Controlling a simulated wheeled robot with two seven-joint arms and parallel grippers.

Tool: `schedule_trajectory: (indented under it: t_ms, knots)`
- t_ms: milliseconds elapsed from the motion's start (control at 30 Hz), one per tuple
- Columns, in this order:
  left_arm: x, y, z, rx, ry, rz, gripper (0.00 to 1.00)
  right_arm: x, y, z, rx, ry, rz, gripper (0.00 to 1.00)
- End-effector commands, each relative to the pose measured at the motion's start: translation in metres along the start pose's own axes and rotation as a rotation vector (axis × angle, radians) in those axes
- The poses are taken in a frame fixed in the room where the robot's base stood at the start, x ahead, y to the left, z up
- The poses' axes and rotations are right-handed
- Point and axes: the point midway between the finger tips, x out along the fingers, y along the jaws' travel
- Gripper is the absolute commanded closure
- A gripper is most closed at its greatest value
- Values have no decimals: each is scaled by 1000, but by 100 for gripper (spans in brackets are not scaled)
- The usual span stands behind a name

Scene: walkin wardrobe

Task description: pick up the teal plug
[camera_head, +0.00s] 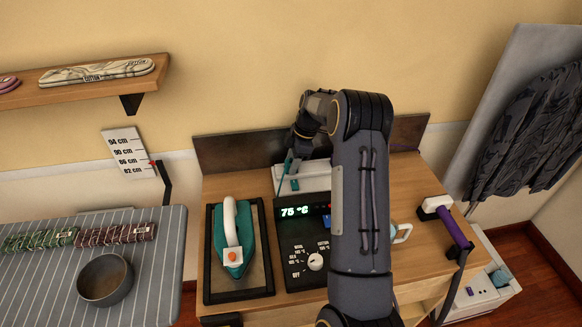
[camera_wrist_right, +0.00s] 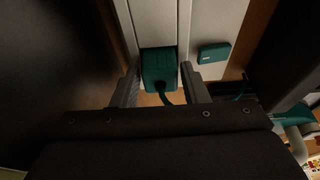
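The teal plug (camera_wrist_right: 159,66) is a boxy block with a teal cord, seated at a pale power strip (camera_wrist_right: 227,25). In the wrist view it lies between the two fingers of my right gripper (camera_wrist_right: 161,78), with a narrow gap on each side, so the gripper looks open around it. In the head view the right gripper (camera_head: 293,158) is low over the strip (camera_head: 316,178) at the back of the wooden table, and the plug is hard to make out there. A flat teal piece (camera_wrist_right: 213,53) sits on the strip beside the plug. My left gripper is not in view.
A teal iron (camera_head: 231,240) stands on a dark-framed pad at left. A black control unit (camera_head: 300,246) reads 75 °C in front of the strip. A purple-handled tool (camera_head: 456,228) is at the right edge. A striped ironing board (camera_head: 150,240) holds a bowl (camera_head: 104,281).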

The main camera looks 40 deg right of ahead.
Motion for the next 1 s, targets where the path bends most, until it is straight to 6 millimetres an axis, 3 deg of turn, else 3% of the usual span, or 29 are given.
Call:
schedule_trajectory:
  t_ms: [33, 233, 667, 800, 1000]
  knots:
    - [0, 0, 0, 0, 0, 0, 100, 0, 0, 0, 0, 0, 0, 67]
    - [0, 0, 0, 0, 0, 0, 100, -1, 0, 0, 0, 0, 1, 91]
    - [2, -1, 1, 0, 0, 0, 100, -13, 1, -4, -2, 1, 4, 91]
    - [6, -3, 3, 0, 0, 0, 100, -32, 1, -10, -2, 0, 5, 91]
    - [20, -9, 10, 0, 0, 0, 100, -72, -36, -15, -2, 2, 7, 91]
